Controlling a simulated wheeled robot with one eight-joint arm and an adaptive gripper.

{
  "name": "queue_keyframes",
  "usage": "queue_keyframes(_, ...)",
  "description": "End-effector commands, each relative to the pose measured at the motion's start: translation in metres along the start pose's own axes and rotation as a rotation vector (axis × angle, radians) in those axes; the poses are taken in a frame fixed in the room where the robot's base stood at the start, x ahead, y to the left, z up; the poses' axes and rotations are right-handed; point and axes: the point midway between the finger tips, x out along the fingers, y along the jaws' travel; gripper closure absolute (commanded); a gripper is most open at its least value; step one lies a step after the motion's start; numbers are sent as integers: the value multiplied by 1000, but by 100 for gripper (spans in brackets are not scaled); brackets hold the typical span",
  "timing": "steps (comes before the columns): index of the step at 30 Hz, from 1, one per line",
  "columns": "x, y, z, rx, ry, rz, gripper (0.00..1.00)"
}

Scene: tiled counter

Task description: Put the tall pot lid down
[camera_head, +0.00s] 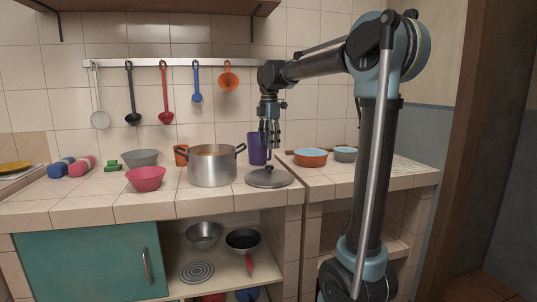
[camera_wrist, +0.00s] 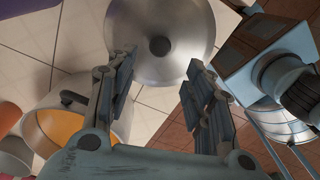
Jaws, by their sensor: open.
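The grey metal pot lid (camera_head: 268,178) lies on the tiled counter, just right of the tall pot (camera_head: 213,168), with its dark knob up. In the wrist view the lid (camera_wrist: 186,22) is at the top centre, beyond my fingertips. My gripper (camera_head: 271,143) points down above the lid. Its fingers are spread in the wrist view (camera_wrist: 162,60), with nothing between them and a gap to the knob. The tall pot has no lid on it and shows orange contents. It also shows at the left of the wrist view (camera_wrist: 40,128).
A purple cup (camera_head: 257,150) stands behind the lid, close to my gripper. An orange pan (camera_head: 310,158) and a small grey-blue pot (camera_head: 345,154) stand to the right. A pink bowl (camera_head: 146,179) and a grey bowl (camera_head: 139,158) are left. Utensils hang from a wall rail (camera_head: 180,63).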

Motion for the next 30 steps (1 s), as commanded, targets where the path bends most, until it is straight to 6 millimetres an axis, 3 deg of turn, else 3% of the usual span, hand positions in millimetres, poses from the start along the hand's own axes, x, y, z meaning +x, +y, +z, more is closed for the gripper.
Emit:
queue_keyframes(10,-14,-2,1,7,0,1,52)
queue_keyframes(14,-9,-18,7,80,-1,7,52)
queue_keyframes(23,28,-111,32,520,0,49,52)
queue_keyframes(30,74,-188,42,903,11,88,52)
